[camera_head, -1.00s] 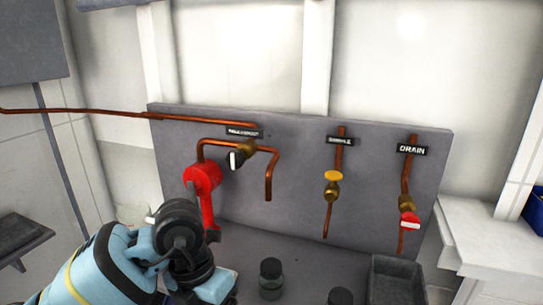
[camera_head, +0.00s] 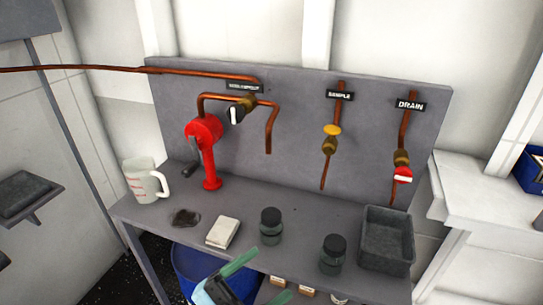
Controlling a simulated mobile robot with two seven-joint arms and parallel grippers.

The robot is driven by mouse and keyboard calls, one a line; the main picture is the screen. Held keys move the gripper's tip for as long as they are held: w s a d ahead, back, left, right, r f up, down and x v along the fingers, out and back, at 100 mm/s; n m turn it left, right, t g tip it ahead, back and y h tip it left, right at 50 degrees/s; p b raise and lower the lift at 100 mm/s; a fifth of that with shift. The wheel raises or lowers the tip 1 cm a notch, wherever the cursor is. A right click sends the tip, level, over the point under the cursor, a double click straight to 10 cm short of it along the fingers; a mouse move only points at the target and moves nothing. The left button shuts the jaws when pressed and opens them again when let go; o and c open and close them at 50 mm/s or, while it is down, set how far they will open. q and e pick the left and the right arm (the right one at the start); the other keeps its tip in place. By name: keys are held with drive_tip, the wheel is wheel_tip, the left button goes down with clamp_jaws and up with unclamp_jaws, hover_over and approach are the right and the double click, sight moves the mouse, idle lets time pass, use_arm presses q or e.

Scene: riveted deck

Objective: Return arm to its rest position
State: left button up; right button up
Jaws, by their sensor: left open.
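My left gripper (camera_head: 271,273) shows at the bottom of the head view, just in front of the bench's front edge. Its two green fingers are spread apart with nothing between them. The lower finger is partly cut off by the picture's bottom edge, and most of the arm is out of view. My right gripper does not show.
On the bench (camera_head: 185,190) stand a white measuring jug (camera_head: 143,182), a red hand pump (camera_head: 207,150), a white block (camera_head: 222,233), two dark-capped jars (camera_head: 271,227) (camera_head: 333,255) and a grey tray (camera_head: 386,256). A blue bin (camera_head: 190,268) is below.

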use_arm(q)
drive_tip(key=s+a+f+n+t+y, duration=0.2)
drive_tip(key=a+f+n+t+y, duration=0.4)
drive_tip(key=a+f+n+y, duration=0.7)
drive_tip(key=s+a+f+n+g+y, duration=0.2)
drive_tip(key=s+f+n+g, duration=0.1)
drive_tip(key=s+f, duration=0.5)
drive_tip(key=s+a+f+n+g+y+p, duration=0.1)
drive_tip(key=s+a+f+n+g+y, duration=0.2)
drive_tip(key=s+f, duration=0.6)
drive_tip(key=shift+s+a+n+g+y, duration=0.2)
drive_tip(key=shift+s+n+g+y, duration=0.15)
drive_tip(key=shift+n+g, duration=0.45)
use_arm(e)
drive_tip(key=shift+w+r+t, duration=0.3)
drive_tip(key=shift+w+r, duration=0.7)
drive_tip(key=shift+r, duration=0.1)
use_arm(q)
drive_tip(key=shift+o, duration=0.3)
